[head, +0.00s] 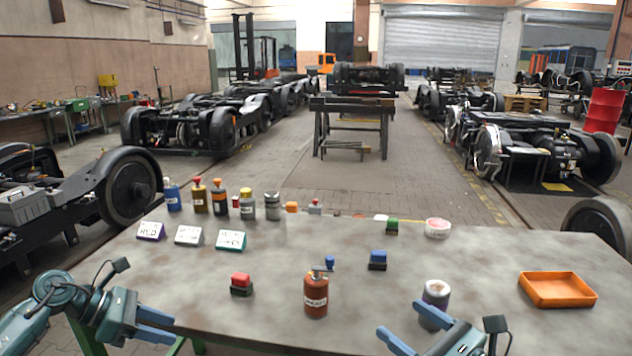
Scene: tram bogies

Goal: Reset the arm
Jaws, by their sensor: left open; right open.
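My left gripper (174,328) is at the lower left, by the front left edge of the table (300,265). Its blue fingers point right, are apart and hold nothing. My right gripper (399,318) is at the bottom, right of centre, over the table's front part. Its blue fingers are spread and empty and point up and left. Parts of both arms lie outside the frame.
A red-brown labelled bottle (316,297) stands between the grippers. An orange tray (557,290) sits at right. Several bottles (220,198) and small signs (188,235) line the back left. Bogies stand beyond. The table's middle has clear patches.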

